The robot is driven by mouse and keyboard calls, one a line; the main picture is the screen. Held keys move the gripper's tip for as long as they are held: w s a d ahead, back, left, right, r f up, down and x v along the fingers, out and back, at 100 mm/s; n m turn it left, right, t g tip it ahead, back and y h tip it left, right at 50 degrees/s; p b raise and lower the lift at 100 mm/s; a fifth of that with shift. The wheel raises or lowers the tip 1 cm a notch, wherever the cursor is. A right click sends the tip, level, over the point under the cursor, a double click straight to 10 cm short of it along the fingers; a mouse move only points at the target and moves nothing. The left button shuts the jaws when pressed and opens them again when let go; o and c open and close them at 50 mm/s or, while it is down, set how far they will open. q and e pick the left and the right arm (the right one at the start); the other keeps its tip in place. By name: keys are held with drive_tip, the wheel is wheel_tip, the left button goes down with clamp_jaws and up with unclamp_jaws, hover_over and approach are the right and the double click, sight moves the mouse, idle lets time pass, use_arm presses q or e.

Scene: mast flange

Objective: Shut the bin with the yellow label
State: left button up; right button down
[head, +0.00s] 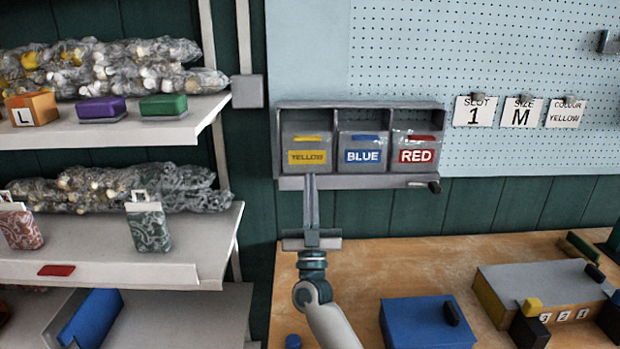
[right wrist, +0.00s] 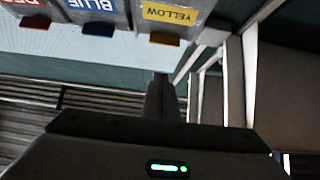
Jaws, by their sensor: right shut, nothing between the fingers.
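The yellow-label bin (head: 306,157) is the left one of three grey bins in a wall rack (head: 360,104). A yellow tab sits above its label. Its front looks about level with its neighbours; I cannot tell whether it is fully shut. It also shows upside down in the right wrist view (right wrist: 172,14). My right gripper (head: 310,180) is shut and empty, its fingers pointing up just below the yellow label. In the wrist view the fingertips (right wrist: 162,78) are apart from the yellow tab in the picture; contact cannot be told. My left gripper is not in view.
The blue-label bin (head: 363,156) and red-label bin (head: 416,155) are beside it. Shelves (head: 110,133) with bagged goods stand left. A wooden bench (head: 370,265) below holds a blue box (head: 425,322) and a grey-topped unit (head: 540,283). Cards (head: 520,112) hang right.

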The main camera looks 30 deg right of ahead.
drive_tip(key=v, duration=0.3)
drive_tip(key=shift+s+b, duration=0.1)
drive_tip(key=shift+b, duration=0.3)
drive_tip(key=shift+a, duration=0.1)
